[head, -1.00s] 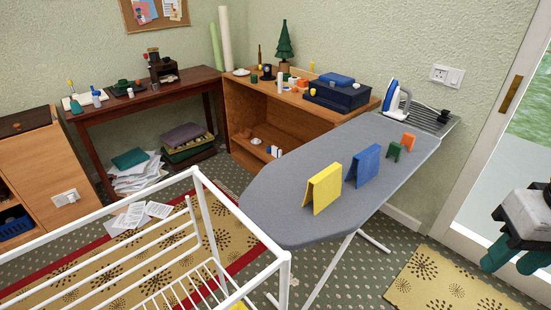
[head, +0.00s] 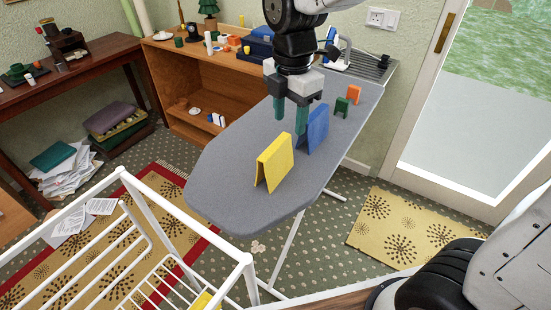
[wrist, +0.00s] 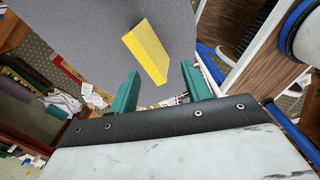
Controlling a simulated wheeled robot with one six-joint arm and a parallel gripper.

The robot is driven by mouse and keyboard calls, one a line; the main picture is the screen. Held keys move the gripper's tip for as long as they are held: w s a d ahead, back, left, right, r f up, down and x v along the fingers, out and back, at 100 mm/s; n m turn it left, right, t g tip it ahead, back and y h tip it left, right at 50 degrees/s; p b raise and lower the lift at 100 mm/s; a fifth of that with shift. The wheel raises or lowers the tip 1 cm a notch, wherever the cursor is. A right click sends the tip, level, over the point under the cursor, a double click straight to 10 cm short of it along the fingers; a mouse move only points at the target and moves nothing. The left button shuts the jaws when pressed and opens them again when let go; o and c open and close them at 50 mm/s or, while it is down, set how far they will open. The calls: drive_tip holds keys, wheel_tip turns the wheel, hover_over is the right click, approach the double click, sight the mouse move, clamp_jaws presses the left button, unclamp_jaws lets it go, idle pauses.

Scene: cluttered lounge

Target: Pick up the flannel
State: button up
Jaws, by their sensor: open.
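Several folded cloths stand like small tents on the grey ironing board (head: 215,185): a large yellow one (head: 274,163), a blue one (head: 317,128), a small green one (head: 341,106) and a small orange one (head: 354,94). Which one is called the flannel is not marked. My gripper (head: 290,118) points down above the board, open and empty, beside the blue cloth and behind the yellow one in the head view. In the wrist view the yellow cloth (wrist: 146,50) lies ahead, beyond the two green fingers and apart from them.
A white drying rack (head: 185,225) stands at the front left. An iron (head: 338,48) rests at the board's far end. A wooden shelf unit (head: 190,85) with a blue box (head: 258,48) stands behind. A glazed door (head: 480,130) is at the right.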

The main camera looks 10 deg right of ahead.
sight(275, 146)
drive_tip(key=w+a+f+n, duration=0.2)
drive_tip(key=a+n, duration=0.1)
drive_tip(key=shift+f+n, duration=0.25)
drive_tip(key=shift+n, duration=0.05)
wheel_tip(275, 146, down, 7)
drive_tip(key=shift+d+f, duration=0.15)
drive_tip(key=shift+f, duration=0.05)
drive_tip(key=c, duration=0.9)
